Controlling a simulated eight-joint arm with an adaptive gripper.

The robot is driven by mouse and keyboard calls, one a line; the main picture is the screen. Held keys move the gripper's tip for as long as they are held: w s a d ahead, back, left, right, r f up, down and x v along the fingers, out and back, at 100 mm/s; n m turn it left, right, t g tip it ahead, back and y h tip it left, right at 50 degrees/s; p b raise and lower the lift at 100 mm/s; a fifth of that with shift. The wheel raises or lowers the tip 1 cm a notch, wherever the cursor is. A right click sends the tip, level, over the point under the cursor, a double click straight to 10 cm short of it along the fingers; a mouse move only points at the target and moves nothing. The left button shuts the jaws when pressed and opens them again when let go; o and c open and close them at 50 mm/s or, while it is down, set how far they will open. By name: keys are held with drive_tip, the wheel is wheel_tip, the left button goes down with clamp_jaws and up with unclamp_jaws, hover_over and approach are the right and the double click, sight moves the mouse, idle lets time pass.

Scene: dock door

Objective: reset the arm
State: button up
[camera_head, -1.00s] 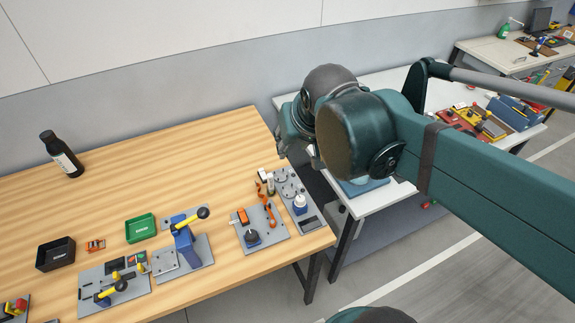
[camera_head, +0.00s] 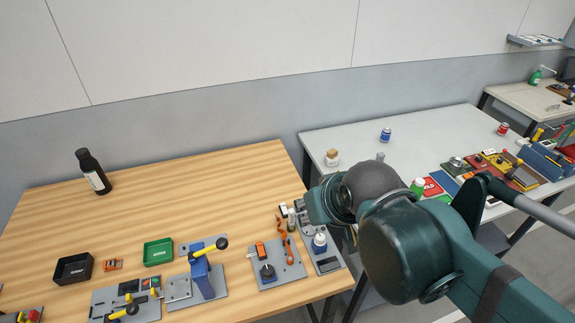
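My arm comes in from the right edge in the head view, and its dark green wrist (camera_head: 385,240) hangs in front of the gap between the wooden table (camera_head: 150,215) and the white table (camera_head: 430,140). The wrist housing hides most of my gripper. Its fingers cannot be made out, so I cannot tell whether it is open or shut or holds anything. The end of the arm is close to the right corner of the wooden table, beside a grey plate with a white and blue knob (camera_head: 320,241), and partly covers that plate's surroundings.
On the wooden table stand a black bottle (camera_head: 93,172), a black bin (camera_head: 73,268), a green bin (camera_head: 158,252), a blue lever fixture (camera_head: 201,274) and an orange-fitted plate (camera_head: 277,265). The white table holds a blue can (camera_head: 385,134) and a jar (camera_head: 332,157). The wooden table's back middle is clear.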

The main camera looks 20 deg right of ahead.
drive_tip(key=shift+f+b, duration=2.3)
drive_tip(key=shift+f, duration=0.15)
